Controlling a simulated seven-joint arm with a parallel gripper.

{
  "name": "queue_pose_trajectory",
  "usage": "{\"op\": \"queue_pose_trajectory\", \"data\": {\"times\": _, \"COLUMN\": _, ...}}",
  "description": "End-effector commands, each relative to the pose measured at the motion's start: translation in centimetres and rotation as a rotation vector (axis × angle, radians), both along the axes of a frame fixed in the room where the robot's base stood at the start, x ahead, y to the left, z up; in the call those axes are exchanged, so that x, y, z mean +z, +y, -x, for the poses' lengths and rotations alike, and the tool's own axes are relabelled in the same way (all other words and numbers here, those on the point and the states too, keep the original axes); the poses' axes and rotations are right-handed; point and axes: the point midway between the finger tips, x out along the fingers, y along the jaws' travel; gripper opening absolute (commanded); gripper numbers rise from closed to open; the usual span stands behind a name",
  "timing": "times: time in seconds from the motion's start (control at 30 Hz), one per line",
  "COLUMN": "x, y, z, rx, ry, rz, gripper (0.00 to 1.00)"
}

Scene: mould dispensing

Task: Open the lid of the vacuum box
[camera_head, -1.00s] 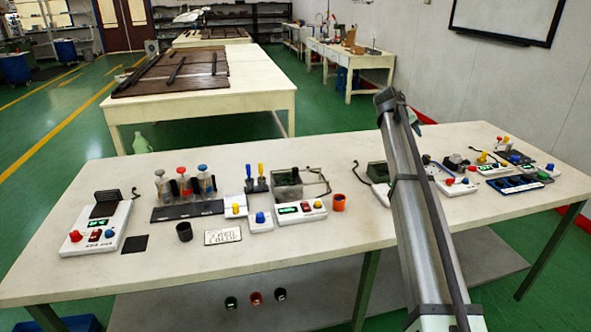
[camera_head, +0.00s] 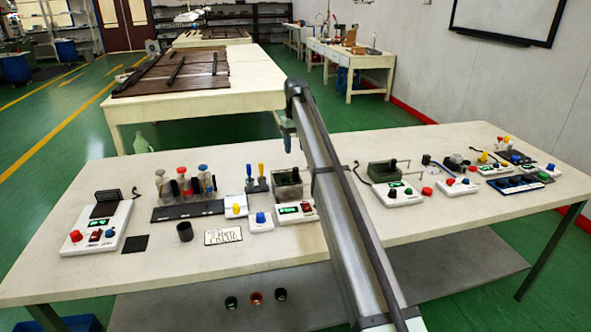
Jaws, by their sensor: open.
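A see-through, dark-toned box (camera_head: 288,191) stands near the middle of the table, behind a white control unit (camera_head: 296,212) with a green display and a red switch. It appears to be the vacuum box; its lid is too small to make out clearly. My gripper (camera_head: 288,149) hangs from the arm's far end, pointing down. It is open and empty, above and slightly behind the box, apart from it. My arm hides the area just right of the box.
Left of the box are blue- and yellow-handled tools (camera_head: 256,182) and a rack of bottles (camera_head: 188,211). A green box (camera_head: 384,171) with a rod stands to the right, behind another control unit (camera_head: 398,194). The table's front strip is mostly clear.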

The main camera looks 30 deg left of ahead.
Motion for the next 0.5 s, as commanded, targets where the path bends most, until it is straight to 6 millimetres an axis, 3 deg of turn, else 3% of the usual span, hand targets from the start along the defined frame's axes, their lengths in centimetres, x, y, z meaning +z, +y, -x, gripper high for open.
{"op": "queue_pose_trajectory", "data": {"times": 0.2, "x": -4.1, "y": -0.1, "z": 0.1, "rx": -0.001, "ry": 0.0, "rz": 0.001, "gripper": 0.5}}
{"op": "queue_pose_trajectory", "data": {"times": 0.5, "x": -8.3, "y": -0.1, "z": 0.0, "rx": -0.001, "ry": -0.002, "rz": 0.001, "gripper": 0.5}}
